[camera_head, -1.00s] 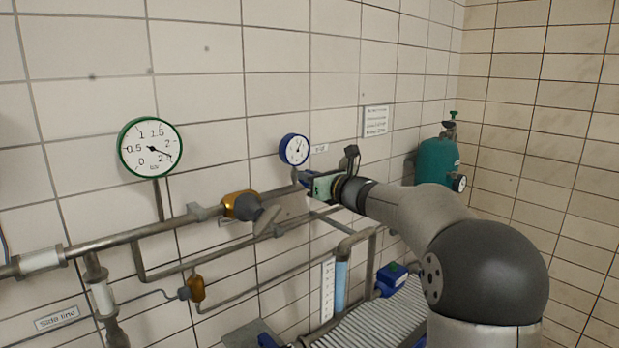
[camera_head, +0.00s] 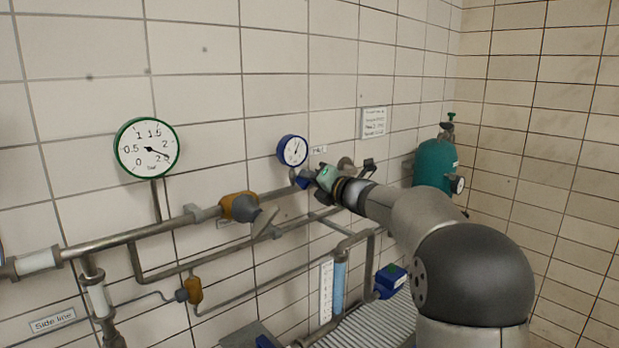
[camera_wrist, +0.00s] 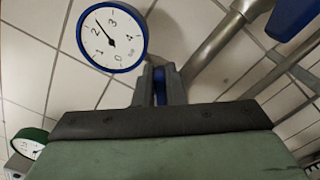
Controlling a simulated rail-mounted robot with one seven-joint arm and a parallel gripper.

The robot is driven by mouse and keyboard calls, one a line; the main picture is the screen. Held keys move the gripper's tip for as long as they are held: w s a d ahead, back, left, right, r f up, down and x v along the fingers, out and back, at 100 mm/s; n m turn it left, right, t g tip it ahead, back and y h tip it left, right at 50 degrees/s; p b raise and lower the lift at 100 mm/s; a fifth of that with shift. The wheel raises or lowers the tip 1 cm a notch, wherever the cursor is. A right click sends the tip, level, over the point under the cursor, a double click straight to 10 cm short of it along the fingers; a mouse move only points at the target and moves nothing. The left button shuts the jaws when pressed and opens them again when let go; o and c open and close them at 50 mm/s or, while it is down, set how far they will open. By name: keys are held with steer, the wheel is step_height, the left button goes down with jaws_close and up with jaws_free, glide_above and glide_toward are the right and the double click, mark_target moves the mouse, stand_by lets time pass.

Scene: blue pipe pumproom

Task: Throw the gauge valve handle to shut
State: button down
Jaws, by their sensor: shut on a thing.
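The blue-rimmed gauge (camera_head: 292,151) is on the tiled wall. It also shows close up in the wrist view (camera_wrist: 112,37), its needle between 2 and 3. The gauge valve handle is a narrow blue piece (camera_wrist: 160,84) between my fingers in the wrist view, just beside the gauge's rim; most of it is hidden. My gripper (camera_head: 308,181) is shut on this handle, just below the gauge; it also shows in the wrist view (camera_wrist: 160,80). Some blue (camera_head: 303,183) shows at the fingertips in the head view. The valve body is hidden.
A green-rimmed gauge (camera_head: 147,148) hangs to the left. An orange valve with a grey handle (camera_head: 240,207) sits on the main pipe left of my gripper. Pipes run below. A teal cylinder (camera_head: 436,165) stands at the right. In the wrist view a blue part (camera_wrist: 293,17) is at upper right.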

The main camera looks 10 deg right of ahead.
steer(key=m+p, duration=0.1)
steer(key=m, duration=0.2)
steer(key=shift+d+f+m, duration=0.1)
steer(key=shift+m, duration=0.2)
steer(key=shift+w+f+m+p, duration=0.15)
steer(key=shift+m+p, duration=0.5)
steer(key=shift+m, duration=1.35)
steer(key=shift+f+m, duration=0.15)
steer(key=shift+m, duration=0.15)
steer(key=c, duration=1.5)
jaws_free()
steer(key=shift+d, duration=0.1)
steer(key=b+v, duration=0.5)
steer(key=v, duration=1.2)
steer(key=shift+s, duration=0.3)
